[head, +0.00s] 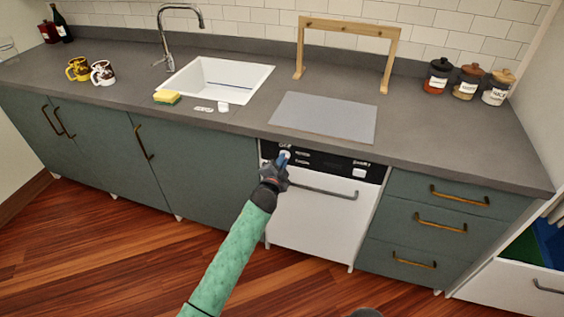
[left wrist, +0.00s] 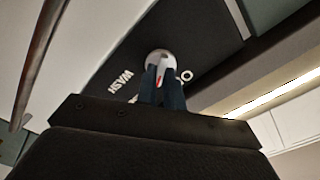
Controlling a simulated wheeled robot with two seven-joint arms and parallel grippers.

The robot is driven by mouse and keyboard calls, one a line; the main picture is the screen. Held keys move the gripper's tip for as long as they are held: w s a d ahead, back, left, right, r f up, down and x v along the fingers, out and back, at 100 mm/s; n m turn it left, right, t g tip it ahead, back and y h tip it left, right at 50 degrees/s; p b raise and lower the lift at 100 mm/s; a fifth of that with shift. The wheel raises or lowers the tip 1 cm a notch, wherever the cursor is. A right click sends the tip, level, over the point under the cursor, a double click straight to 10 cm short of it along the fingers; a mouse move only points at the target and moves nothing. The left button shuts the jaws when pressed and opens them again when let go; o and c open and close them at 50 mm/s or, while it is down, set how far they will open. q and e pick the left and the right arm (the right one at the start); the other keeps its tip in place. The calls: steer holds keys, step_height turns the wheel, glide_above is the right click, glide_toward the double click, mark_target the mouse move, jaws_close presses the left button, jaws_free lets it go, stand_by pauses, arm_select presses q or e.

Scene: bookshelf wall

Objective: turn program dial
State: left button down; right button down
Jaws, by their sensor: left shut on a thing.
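The program dial (left wrist: 159,57) is a round white knob with a red mark on the dishwasher's black control panel (head: 335,165). In the left wrist view it sits between the fingertips of my left gripper (left wrist: 162,80), with lettering reading "WASH" beside it. In the head view my left gripper (head: 284,158) reaches the panel's left end, shut on the dial, and hides part of it. The white dishwasher door (head: 310,220) is closed below the panel.
The door's bar handle (head: 325,191) lies just below my left gripper. The grey countertop (head: 420,135) overhangs the panel. Drawers (head: 440,222) stand to the right and closed cabinets (head: 200,165) to the left. The wooden floor in front is clear.

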arm_select(q)
steer(key=shift+m, duration=0.4)
arm_select(e)
steer(key=shift+a+r, duration=0.15)
steer(key=shift+r, duration=0.05)
arm_select(q)
steer(key=c, duration=1.5)
jaws_free()
arm_select(e)
steer(key=shift+d+f, duration=0.15)
steer(key=shift+d, duration=0.15)
